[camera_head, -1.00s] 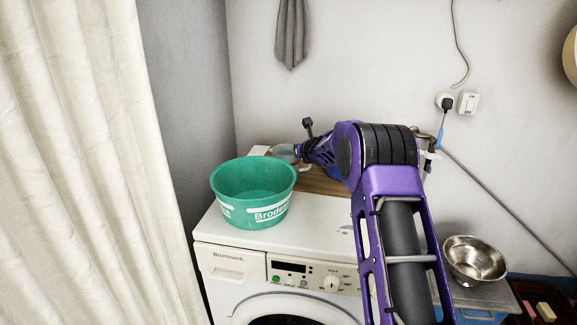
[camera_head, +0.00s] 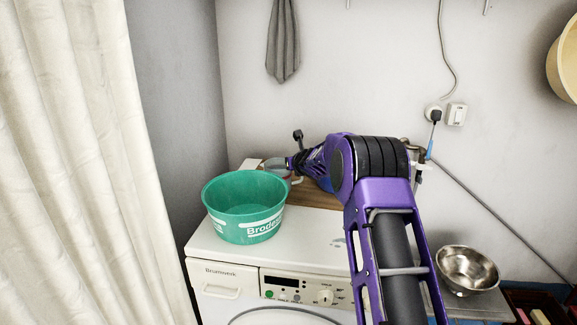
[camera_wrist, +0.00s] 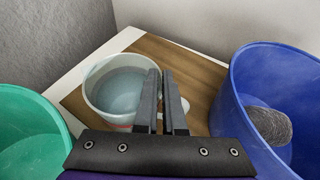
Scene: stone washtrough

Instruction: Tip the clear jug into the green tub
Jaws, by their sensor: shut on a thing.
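The clear jug (camera_head: 277,169) stands behind the green tub, partly hidden by its rim and by my gripper. The wrist view looks down into the jug (camera_wrist: 112,92), which seems to hold clear liquid and stands upright on a brown board. My gripper (camera_wrist: 161,80) is shut at the jug's right side, apparently on its handle; the fingers hide most of the grip. In the head view my gripper (camera_head: 292,164) is small and partly hidden. The green tub (camera_head: 243,205) sits upright on the white washing machine; its rim edge (camera_wrist: 50,108) shows at left in the wrist view.
A blue tub (camera_wrist: 238,105) with a grey lump inside stands right of the jug in the wrist view. The wooden board (camera_head: 318,196) lies on the washing machine (camera_head: 228,252). A steel bowl (camera_head: 467,268) is at right. The wall is close behind the jug.

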